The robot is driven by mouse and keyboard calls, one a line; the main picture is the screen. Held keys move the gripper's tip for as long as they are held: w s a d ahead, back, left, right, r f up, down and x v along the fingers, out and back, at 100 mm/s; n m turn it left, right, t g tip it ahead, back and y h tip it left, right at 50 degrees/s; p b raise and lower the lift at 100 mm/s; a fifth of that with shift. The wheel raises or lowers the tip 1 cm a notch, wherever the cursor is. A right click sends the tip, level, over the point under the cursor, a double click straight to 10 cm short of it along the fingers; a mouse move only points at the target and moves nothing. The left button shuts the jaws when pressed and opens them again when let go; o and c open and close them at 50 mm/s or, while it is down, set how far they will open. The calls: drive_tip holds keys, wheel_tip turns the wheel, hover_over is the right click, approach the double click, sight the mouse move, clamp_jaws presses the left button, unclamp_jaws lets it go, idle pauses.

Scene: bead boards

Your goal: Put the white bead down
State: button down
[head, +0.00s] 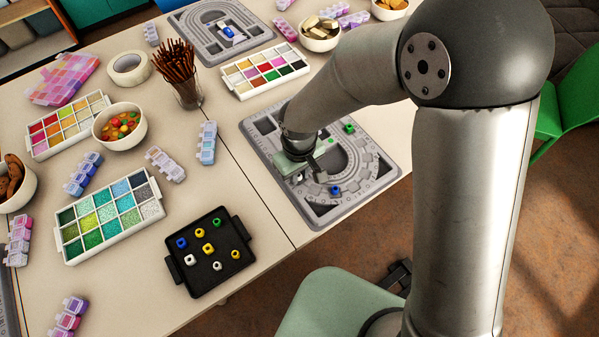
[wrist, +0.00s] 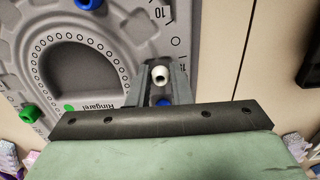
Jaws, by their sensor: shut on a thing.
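The white bead (wrist: 159,75) is between my gripper's fingertips in the wrist view, over the grey bead board (wrist: 205,50). My gripper (head: 299,178) is shut on it. In the head view my gripper is low over the left part of the bead board (head: 318,214), and the bead is hard to make out there. I cannot tell whether the bead touches the board. A blue bead (head: 335,190) and a green bead (head: 349,128) sit on the board. Another blue bead (wrist: 163,102) shows partly between the fingers, behind the white one.
A black tray (head: 208,283) with several blue, yellow, green and white beads lies left of the board. A glass of brown sticks (head: 187,95), a colour palette (head: 264,70) and another bead board (head: 190,42) stand farther back. A table seam runs along the board's left side.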

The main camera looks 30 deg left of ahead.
sight(299, 180)
drive_tip(key=c, duration=1.4)
unclamp_jaws()
drive_tip(key=shift+s+d+f, duration=0.1)
drive_tip(key=shift+d+f, duration=0.1)
drive_tip(key=shift+f, duration=0.3)
drive_tip(key=shift+o, duration=0.2)
drive_tip(key=shift+r+p, duration=0.35)
drive_tip(key=shift+p, duration=0.05)
drive_tip(key=shift+o, duration=0.2)
wheel_tip(299, 180, up, 13)
drive_tip(key=shift+a+p, duration=0.2)
drive_tip(key=shift+p, duration=0.2)
drive_tip(key=shift+f, duration=0.1)
drive_tip(key=w+d+r+m, duration=0.2)
drive_tip(key=d+m, duration=0.1)
drive_tip(key=d, duration=0.6)
drive_tip(key=w+d+r+m, duration=0.2)
drive_tip(key=d, duration=0.7)
drive_tip(key=s+d+m, duration=0.3)
drive_tip(key=s+d, duration=0.1)
drive_tip(key=d, duration=0.3)
drive_tip(key=s+d+r+m, duration=0.1)
drive_tip(key=s+d+m, duration=0.2)
drive_tip(key=d, duration=0.4)
drive_tip(key=shift+s+d+m, duration=0.4)
drive_tip(key=shift+r, duration=0.15)
